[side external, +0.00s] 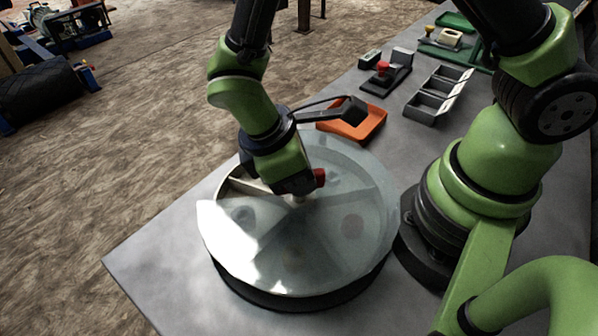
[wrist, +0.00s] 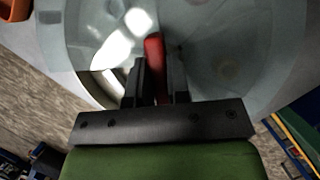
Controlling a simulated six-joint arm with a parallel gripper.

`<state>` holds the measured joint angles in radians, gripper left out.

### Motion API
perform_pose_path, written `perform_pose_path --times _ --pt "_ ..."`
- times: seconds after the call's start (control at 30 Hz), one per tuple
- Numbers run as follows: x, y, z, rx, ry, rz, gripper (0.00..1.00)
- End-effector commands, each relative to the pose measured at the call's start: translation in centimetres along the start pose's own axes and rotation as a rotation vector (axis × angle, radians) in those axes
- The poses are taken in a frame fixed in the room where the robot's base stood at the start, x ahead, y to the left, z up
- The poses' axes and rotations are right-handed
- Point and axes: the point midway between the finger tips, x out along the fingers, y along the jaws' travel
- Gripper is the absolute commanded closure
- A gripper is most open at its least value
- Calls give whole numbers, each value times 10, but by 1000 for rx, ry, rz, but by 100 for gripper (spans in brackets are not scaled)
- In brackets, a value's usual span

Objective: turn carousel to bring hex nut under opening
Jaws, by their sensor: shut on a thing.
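The round carousel (side external: 300,283) stands on the grey table under a hazy, see-through cover (side external: 335,255). Pale dividers show through the cover. The opening (side external: 235,187) is a wedge gap at the cover's left-back side, partly behind my gripper; it also shows left of the fingers in the wrist view (wrist: 106,85). My gripper (wrist: 158,65) points down near the carousel's centre, shut on a red handle (wrist: 153,48), whose end also shows in the side view (side external: 320,177). Blurred items lie under the cover, including a brownish round one (side external: 352,226). I cannot tell which is the hex nut.
An orange tray (side external: 372,125) stands just behind the carousel. My arm's base stands close to the carousel's right. The table's front-left corner is clear.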

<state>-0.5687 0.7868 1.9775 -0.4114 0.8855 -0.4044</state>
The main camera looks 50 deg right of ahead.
Motion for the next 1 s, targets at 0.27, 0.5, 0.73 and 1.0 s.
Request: perform_pose_path --times 0.27,0.5,0.73,1.0 --pt "0 0 0 -132 2 55 100" --pt "0 0 -1 -242 4 101 100" --pt "0 0 -1 -350 4 146 100" --pt "0 0 0 -474 3 197 100"
